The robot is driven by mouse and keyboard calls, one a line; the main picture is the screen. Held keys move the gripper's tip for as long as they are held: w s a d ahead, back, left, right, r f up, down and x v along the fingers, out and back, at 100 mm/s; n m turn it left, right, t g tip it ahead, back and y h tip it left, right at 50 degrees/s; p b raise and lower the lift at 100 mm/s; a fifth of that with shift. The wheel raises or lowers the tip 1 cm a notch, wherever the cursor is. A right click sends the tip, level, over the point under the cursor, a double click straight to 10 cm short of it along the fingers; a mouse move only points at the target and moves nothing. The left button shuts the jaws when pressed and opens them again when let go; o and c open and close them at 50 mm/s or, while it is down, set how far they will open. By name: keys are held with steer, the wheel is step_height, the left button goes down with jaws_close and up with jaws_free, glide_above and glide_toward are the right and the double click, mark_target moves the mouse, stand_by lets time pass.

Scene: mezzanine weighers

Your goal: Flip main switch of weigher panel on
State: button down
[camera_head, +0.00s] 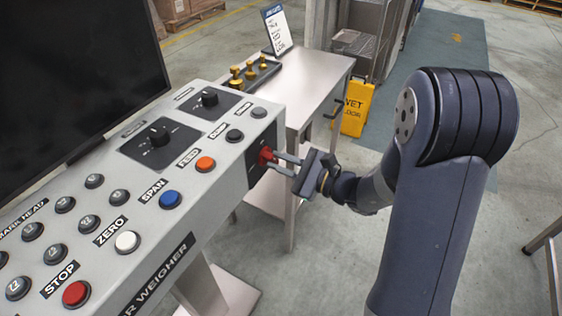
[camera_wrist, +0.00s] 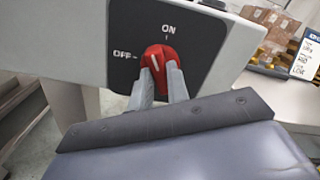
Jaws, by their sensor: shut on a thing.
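The weigher panel's main switch is a red rotary knob (camera_wrist: 160,54) on a black plate (camera_wrist: 192,40) on the panel's end face. The plate reads ON at the top and OFF at the left. The knob's white mark tilts up and left, between the two labels, closer in tilt to ON; its exact angle is hard to read. My gripper (camera_wrist: 161,82) is shut on the knob, one finger at each side of its lower part. In the head view, my gripper (camera_head: 279,160) reaches the red knob (camera_head: 265,155) from the right.
The grey weigher panel (camera_head: 222,190) carries several buttons, including a red STOP button (camera_head: 76,293), and dials. A dark screen (camera_head: 70,70) stands behind it. A steel table (camera_head: 315,80) with brass weights (camera_head: 250,70) stands beyond.

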steer(key=shift+m, duration=0.3)
steer(key=shift+r+m+p, duration=0.1)
steer(key=shift+m+p, duration=0.5)
steer(key=shift+m, duration=0.5)
steer(key=shift+m+p, duration=0.7)
steer(key=shift+m, duration=0.9)
steer(key=c, duration=1.4)
jaws_free()
steer(key=shift+o, duration=0.2)
